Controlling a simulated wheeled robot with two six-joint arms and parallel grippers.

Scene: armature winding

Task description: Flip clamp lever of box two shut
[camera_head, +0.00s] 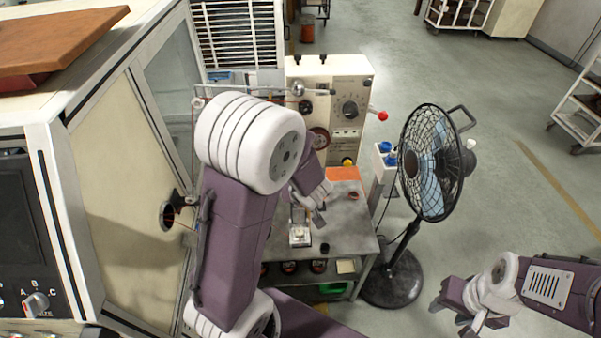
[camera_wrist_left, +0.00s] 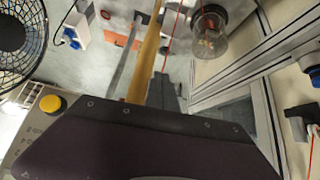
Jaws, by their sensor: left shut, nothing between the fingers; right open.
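A small white box-like fixture (camera_head: 299,237) stands on the grey bench. A thin upright part rises behind it; I cannot tell whether this is the clamp lever or which box it is. My left gripper (camera_head: 318,197) is above and behind the fixture, partly hidden by my own arm. Its fingers are shut and empty. In the left wrist view my dark left gripper (camera_wrist_left: 167,92) points up the picture beside a yellow-brown bar (camera_wrist_left: 145,62). My right gripper (camera_head: 468,308) is open and empty over the floor at the lower right, well away from the bench.
A cream machine (camera_head: 330,85) with dials and a red-knobbed lever (camera_head: 381,116) stands behind the bench (camera_head: 350,240). An orange pad (camera_head: 342,174) lies at its back. A black fan (camera_head: 430,165) stands close at the right. A large cabinet (camera_head: 125,170) borders the left.

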